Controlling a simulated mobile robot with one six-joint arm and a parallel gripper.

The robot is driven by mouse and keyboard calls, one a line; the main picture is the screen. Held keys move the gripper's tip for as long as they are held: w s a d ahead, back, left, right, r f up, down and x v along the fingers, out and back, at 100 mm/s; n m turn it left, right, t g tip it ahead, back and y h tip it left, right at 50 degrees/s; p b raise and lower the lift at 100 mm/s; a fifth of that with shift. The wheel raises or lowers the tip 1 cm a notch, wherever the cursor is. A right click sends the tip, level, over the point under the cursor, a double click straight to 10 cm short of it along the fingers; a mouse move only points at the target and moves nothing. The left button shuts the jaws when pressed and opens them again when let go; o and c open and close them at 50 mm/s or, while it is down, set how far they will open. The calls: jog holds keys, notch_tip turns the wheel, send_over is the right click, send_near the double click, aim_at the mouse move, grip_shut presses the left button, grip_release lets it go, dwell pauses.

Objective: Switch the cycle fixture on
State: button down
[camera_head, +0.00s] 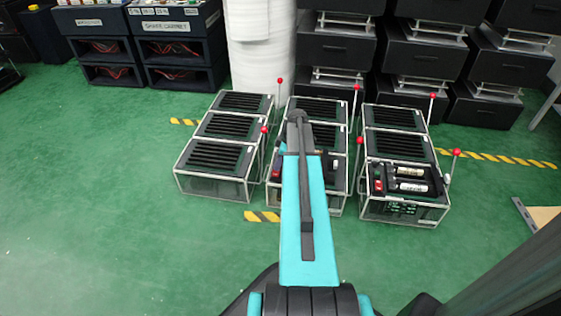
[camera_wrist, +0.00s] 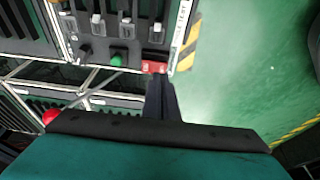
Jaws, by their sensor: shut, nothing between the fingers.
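My gripper (camera_wrist: 160,88) is shut and empty in the wrist view. Its dark fingertips are just below a red switch (camera_wrist: 153,66) with pale marks, at the corner of a dark control panel (camera_wrist: 140,46); I cannot tell if they touch it. Beside the red switch are a green button (camera_wrist: 117,60), a black knob (camera_wrist: 85,50) and several pale sliders (camera_wrist: 127,29). A label strip (camera_wrist: 182,22) runs along the panel edge, too blurred to read. In the head view my arm covers much of the middle front fixture (camera_head: 333,193), and the fingertips are not clear.
Several framed boxes with slatted tops (camera_head: 217,156) stand in three rows. Red-balled rods rise beside them, one (camera_head: 360,141) right of my arm. A right front fixture (camera_head: 402,208) carries a similar panel. Black cabinets (camera_head: 340,45) stand behind. Green floor (camera_head: 110,220) is clear at left.

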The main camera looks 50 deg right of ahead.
aim_at(276, 172)
jog(key=shift+f+b, duration=0.45)
jog(key=shift+f, duration=0.85)
jog(key=shift+s, duration=0.25)
